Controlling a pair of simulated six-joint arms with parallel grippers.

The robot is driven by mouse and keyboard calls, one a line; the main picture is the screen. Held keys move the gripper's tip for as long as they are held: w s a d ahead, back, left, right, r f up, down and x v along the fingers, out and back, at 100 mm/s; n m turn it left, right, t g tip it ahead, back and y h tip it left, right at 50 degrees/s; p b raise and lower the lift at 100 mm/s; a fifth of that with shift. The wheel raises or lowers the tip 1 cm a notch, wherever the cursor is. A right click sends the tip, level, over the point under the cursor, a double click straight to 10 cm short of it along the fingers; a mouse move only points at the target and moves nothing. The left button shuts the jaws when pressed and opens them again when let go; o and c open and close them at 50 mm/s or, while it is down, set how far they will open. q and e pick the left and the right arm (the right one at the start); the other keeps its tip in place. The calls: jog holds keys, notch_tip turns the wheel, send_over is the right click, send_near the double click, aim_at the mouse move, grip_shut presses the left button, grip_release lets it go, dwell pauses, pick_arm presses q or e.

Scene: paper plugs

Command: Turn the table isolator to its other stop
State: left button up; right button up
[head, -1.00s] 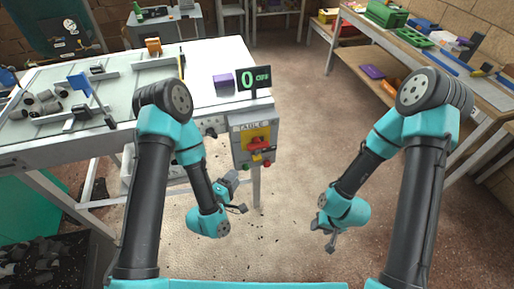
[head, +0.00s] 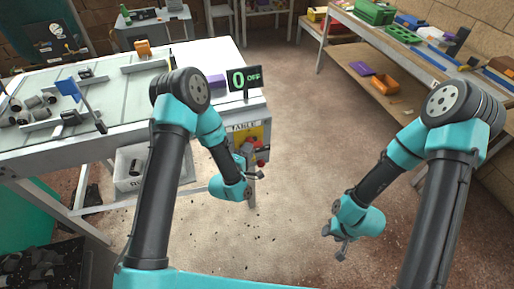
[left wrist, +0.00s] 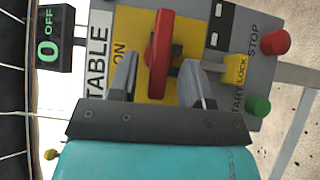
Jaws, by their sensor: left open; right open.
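The isolator's red handle (left wrist: 158,55) sits on a yellow plate (left wrist: 178,25) in the left wrist view, lying crosswise to the panel, with an ON label beside it. My left gripper (left wrist: 157,62) is open, one finger on each side of the handle, with gaps visible; whether the tips reach its depth I cannot tell. In the head view my left gripper (head: 252,165) is at the panel (head: 266,130) and hides much of it. The sign (head: 244,79) above reads 0 OFF. My right gripper (head: 340,245) is open and empty over the floor.
A yellow LOCK tab (left wrist: 236,70), red STOP button (left wrist: 275,40) and green START button (left wrist: 257,106) are close to the right finger in the left wrist view. The worktable (head: 50,140) stands left, a shelf bench (head: 345,60) right. The floor between is open.

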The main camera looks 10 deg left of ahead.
pick_arm(q)
jog(key=shift+x, duration=1.3)
jog(key=shift+c, duration=0.3)
jog(key=c, duration=0.7)
jog(key=shift+c, duration=0.2)
